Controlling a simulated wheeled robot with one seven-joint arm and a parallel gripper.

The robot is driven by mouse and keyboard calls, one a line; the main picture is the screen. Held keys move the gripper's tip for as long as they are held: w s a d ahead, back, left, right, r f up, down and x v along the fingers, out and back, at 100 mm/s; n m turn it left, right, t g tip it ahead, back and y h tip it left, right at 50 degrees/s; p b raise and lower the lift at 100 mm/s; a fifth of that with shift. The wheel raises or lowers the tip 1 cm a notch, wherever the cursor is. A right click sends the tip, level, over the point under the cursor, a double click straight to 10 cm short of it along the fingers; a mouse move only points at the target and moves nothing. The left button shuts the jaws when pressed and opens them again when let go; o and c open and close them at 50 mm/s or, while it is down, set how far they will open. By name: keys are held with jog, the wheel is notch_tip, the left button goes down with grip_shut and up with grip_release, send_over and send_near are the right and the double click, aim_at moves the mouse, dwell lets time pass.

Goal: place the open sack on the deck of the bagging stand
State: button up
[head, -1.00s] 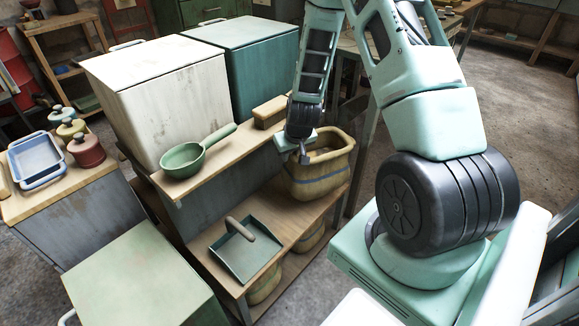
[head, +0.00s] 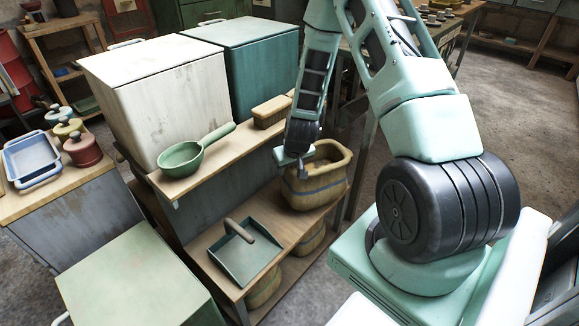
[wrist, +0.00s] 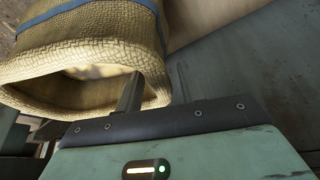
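The open sack (head: 318,188) is tan and woven with a blue band, its mouth facing up. It stands at the right end of the lower wooden deck (head: 278,212) of the bagging stand and looks close to or on the boards. My gripper (head: 302,172) is at the sack's left rim. In the wrist view, one finger of my gripper (wrist: 156,88) is inside the mouth of the sack (wrist: 90,52) and the other is outside, with the rim between them. The sack's underside contact is hidden.
A dark green pan with a wooden handle (head: 245,250) lies on the deck left of the sack. The shelf above holds a green scoop (head: 182,158) and a wooden block (head: 271,112). Other tan containers (head: 263,288) stand below the deck. White and teal bins rise behind.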

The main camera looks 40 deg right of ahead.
jog(key=shift+s+r, duration=0.1)
jog(key=shift+r, duration=0.5)
jog(key=p+v, duration=0.3)
jog(key=v, duration=0.8)
jog(key=s+a+r+n+g+y, duration=0.1)
jog(key=a+r+n, duration=0.15)
jog(key=a, duration=0.55)
jog(key=s+a+r+n+y, duration=0.15)
jog(key=a+r, duration=0.25)
jog(key=a, duration=0.4)
jog(key=s+a+r+n+g+y, duration=0.15)
jog(key=a+r, duration=0.25)
jog(key=a, duration=0.4)
jog(key=s+a+r+n+g, duration=0.1)
jog(key=s+a+r+n, duration=0.1)
jog(key=s, duration=0.6)
jog(key=s+a+r+n+h, duration=0.1)
jog(key=s+a+r+n, duration=0.2)
jog(key=s+a, duration=0.3)
jog(key=s+r, duration=0.1)
jog(key=s, duration=0.2)
jog(key=shift+a+r+n+g+h, duration=0.25)
jog(key=shift+a+n+g+h, duration=0.05)
jog(key=shift+n+g, duration=0.05)
jog(key=shift+r, duration=0.1)
